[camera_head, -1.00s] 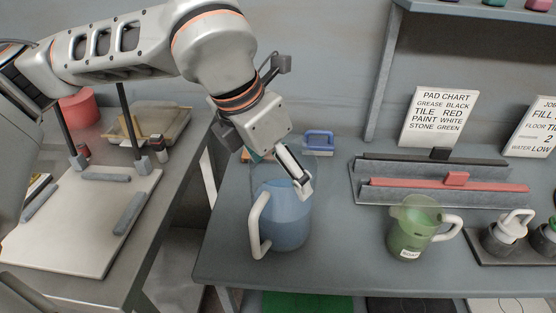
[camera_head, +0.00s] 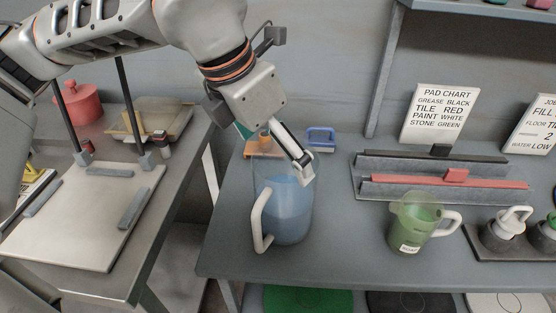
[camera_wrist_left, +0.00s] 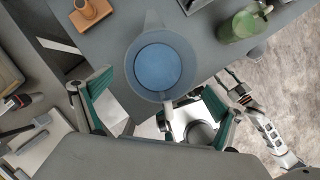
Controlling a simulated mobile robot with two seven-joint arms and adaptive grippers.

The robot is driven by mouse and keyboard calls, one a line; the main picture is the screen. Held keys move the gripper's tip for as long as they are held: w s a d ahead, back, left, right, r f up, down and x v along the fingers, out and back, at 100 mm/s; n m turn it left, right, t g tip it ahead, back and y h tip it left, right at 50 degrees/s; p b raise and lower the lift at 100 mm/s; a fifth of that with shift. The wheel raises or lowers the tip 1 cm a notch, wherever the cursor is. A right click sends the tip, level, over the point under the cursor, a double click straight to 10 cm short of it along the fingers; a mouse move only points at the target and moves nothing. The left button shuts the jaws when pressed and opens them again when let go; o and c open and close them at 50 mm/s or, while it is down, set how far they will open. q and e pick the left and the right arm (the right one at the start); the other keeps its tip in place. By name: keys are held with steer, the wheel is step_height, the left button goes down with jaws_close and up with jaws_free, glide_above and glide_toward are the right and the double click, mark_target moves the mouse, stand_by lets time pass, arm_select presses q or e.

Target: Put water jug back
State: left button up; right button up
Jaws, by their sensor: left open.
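The water jug (camera_head: 287,215) is clear with blue water inside and a white handle (camera_head: 259,222). It stands upright on the grey bench near the front left. My left gripper (camera_head: 303,168) is open at the jug's rim in the head view; contact is unclear. In the left wrist view the jug (camera_wrist_left: 160,62) shows from above, its handle pointing down the picture between the open fingers of my left gripper (camera_wrist_left: 155,97). An arm-like part, possibly my right arm, shows at lower right there; its jaws are unclear.
A green jug (camera_head: 412,232) stands to the right on the bench (camera_head: 340,255). Behind are a rack with red and dark rails (camera_head: 445,187), a blue-handled brush (camera_head: 320,139) and an orange block (camera_head: 264,148). Bench front between the jugs is clear. A left table holds a white board (camera_head: 85,215).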

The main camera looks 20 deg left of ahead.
arm_select(q)
steer(key=v, duration=0.8)
steer(key=shift+p, duration=0.45)
